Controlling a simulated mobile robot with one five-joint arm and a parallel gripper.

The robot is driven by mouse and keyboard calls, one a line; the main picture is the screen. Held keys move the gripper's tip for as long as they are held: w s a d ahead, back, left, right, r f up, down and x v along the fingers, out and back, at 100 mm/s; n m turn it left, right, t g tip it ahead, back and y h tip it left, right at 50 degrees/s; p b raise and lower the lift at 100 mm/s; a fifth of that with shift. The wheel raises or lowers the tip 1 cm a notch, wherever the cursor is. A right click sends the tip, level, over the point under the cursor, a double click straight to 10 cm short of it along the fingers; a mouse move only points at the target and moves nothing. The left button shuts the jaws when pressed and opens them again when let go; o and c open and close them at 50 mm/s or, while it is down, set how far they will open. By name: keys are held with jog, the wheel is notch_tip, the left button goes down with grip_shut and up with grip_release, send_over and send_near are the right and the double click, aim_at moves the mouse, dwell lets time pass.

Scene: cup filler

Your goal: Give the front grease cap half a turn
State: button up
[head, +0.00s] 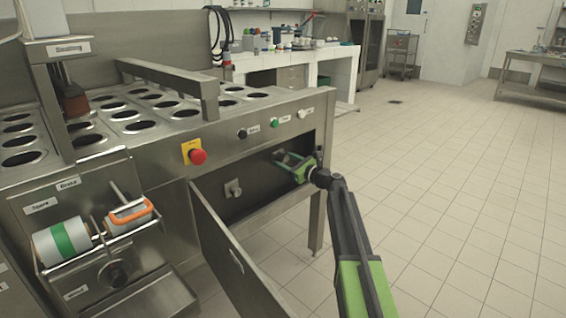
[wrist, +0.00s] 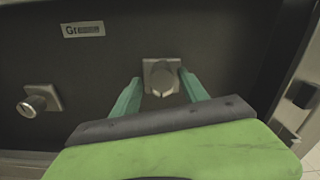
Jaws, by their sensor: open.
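Two grey grease caps on square plates sit on the dark back wall of the open compartment. In the wrist view one cap (wrist: 162,80) lies between the fingertips of my gripper (wrist: 158,77). The other cap (wrist: 38,103) is to the left, clear of the fingers. In the head view that left cap (head: 233,188) shows plainly, and my gripper (head: 281,159) reaches into the compartment to its right and hides the cap there. My gripper is open with green fingers either side of the cap. I cannot tell whether they touch it.
A steel door (head: 238,258) hangs open to the left of my arm. A steel leg and frame edge (head: 318,205) bound the compartment on the right. A red stop button (head: 197,156) is above. The tiled floor (head: 450,220) on the right is clear.

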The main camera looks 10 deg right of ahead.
jog(key=v, duration=1.7)
jog(key=shift+s, duration=0.2)
